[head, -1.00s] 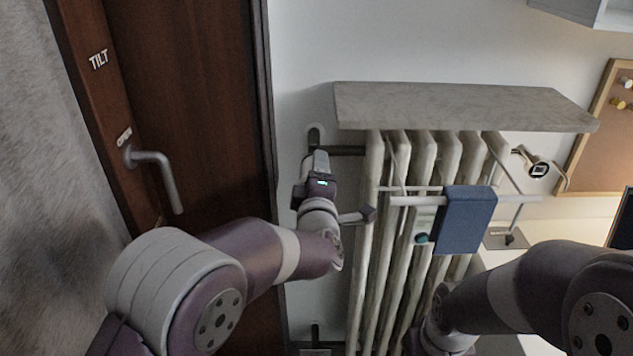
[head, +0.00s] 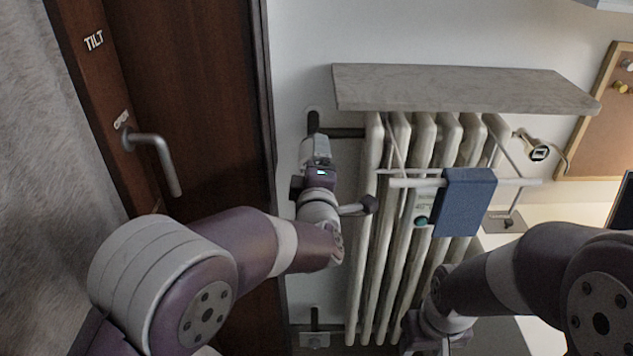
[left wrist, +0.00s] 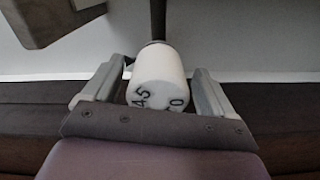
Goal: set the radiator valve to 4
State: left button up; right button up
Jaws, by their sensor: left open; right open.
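The radiator valve's white knob (left wrist: 158,76) is in the left wrist view, on the end of a dark pipe. Its face carries dark figures; I can read 4, 5 and 0. My left gripper (left wrist: 157,88) is open, with one finger on each side of the knob and a gap visible at the right. In the head view my left gripper (head: 317,152) is at the radiator's upper left and largely hides the knob. My right gripper (head: 424,338) is low in the head view, in front of the radiator, with its fingertips hard to make out.
The ribbed radiator (head: 375,240) stands under a grey shelf (head: 460,88). A rail with a blue cloth (head: 463,203) is in front of it. A door with a handle (head: 155,150) is at left.

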pick_arm(q)
jog(key=s, duration=1)
jog(key=shift+s, duration=0.35)
jog(key=s+d+f+m+g+h, duration=0.2)
jog(key=s+f+m+g+h, duration=0.15)
jog(key=f+m, duration=0.2)
jog(key=s+d+f+m+g+h, duration=0.2)
jog(key=d+f+m+g, duration=0.15)
jog(key=f+m, duration=0.2)
jog(key=s+a+f+m+g+y, duration=0.2)
jog(key=s+a+f+m+g, duration=0.25)
jog(key=a, duration=0.45)
jog(key=s+a+f+m+g+y, duration=0.35)
jog(key=s+a+g, duration=0.2)
jog(key=a, duration=0.35)
jog(key=s+a+n, duration=0.1)
jog(key=a+n, duration=0.2)
jog(key=a, duration=0.4)
notch_tip(320, 180, up, 16)
jog(key=p, duration=1.5)
jog(key=shift+d+f, duration=0.25)
jog(key=shift+d, duration=0.1)
